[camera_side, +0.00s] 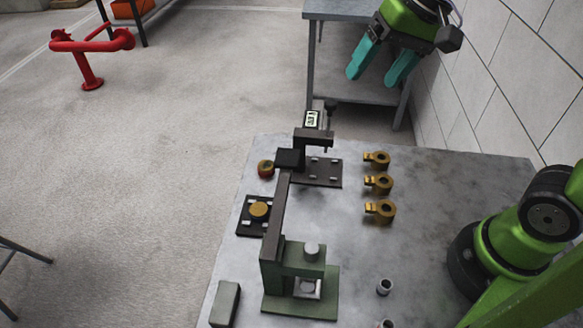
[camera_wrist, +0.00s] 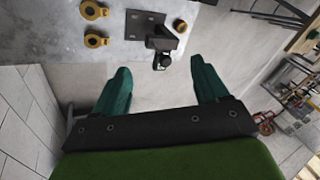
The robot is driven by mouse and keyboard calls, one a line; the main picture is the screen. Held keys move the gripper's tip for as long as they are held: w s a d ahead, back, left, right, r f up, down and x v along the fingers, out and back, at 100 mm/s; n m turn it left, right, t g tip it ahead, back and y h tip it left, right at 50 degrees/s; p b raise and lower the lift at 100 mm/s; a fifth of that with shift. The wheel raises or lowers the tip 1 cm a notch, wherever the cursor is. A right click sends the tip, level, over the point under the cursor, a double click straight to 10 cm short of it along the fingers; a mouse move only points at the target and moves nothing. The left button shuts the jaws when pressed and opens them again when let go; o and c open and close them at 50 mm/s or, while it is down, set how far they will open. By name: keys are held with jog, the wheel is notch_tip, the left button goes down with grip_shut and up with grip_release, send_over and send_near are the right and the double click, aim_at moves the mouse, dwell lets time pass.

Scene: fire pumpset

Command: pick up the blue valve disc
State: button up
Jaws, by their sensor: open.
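I make out no blue valve disc in either view. My gripper (camera_side: 377,76) is open and empty, with two teal fingers, raised high beyond the far edge of the grey worktable (camera_side: 455,180). In the wrist view my gripper (camera_wrist: 160,72) has its fingers spread wide with nothing between them. Several brass ring-shaped parts with tabs (camera_side: 380,209) stand in a row right of the middle.
A dark fixture with a gauge (camera_side: 312,119) stands at the table's far edge. A green press (camera_side: 300,292) is at the front, beside a grey block (camera_side: 226,304). A grey cylinder (camera_side: 384,287) stands nearby. A metal shelf (camera_side: 352,90) is behind; a tiled wall (camera_side: 480,75) is right.

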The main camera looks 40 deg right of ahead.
jog(key=w+a+f+g, duration=0.3)
jog(key=w+a+g, duration=0.1)
jog(key=w+a, duration=0.4)
jog(key=m+g, duration=0.2)
jog(key=g, duration=0.3)
send_near(258, 209)
jog(key=shift+s+d+f, duration=0.1)
jog(key=shift+s+f, duration=0.25)
jog(key=shift+f, duration=0.25)
jog(key=shift+s+d+f, duration=0.1)
jog(key=shift+s+f, duration=0.25)
jog(key=shift+f, duration=0.25)
jog(key=shift+y, duration=0.3)
jog(key=shift+a+x, duration=0.15)
jog(key=shift+x, duration=1.35)
jog(key=shift+a+x, duration=0.1)
jog(key=shift+x, duration=1.4)
jog(key=shift+w+r, duration=0.1)
jog(key=shift+c, duration=0.3)
jog(key=c, duration=1.2)
